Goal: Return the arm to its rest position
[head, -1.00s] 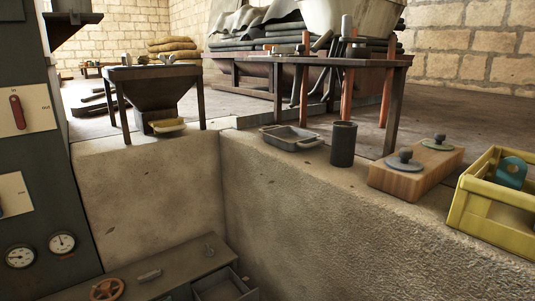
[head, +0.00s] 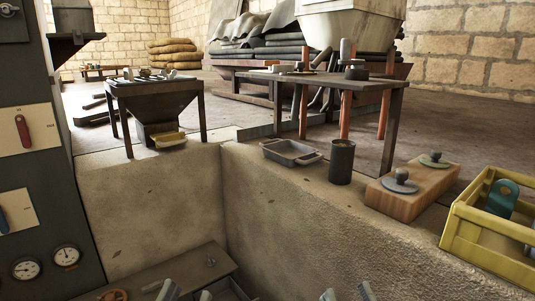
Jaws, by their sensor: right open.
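In the head view, only the fingertips of my two grippers show, at the bottom edge. My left gripper (head: 187,293) has its two fingertips apart, with nothing seen between them. It shows in front of the low bench (head: 198,267) in the pit. My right gripper (head: 347,293) also has its fingertips apart and looks empty, in front of the pit's rough wall. The rest of both arms is below the picture. No drive belt can be made out.
A grey cabinet with gauges (head: 66,256) and a red lever (head: 22,130) stands at left. On the right ledge are a grey tray (head: 291,152), a dark cup (head: 342,162), a wooden block with knobs (head: 411,190) and a yellow crate (head: 465,235). A red handwheel (head: 113,296) lies low at left.

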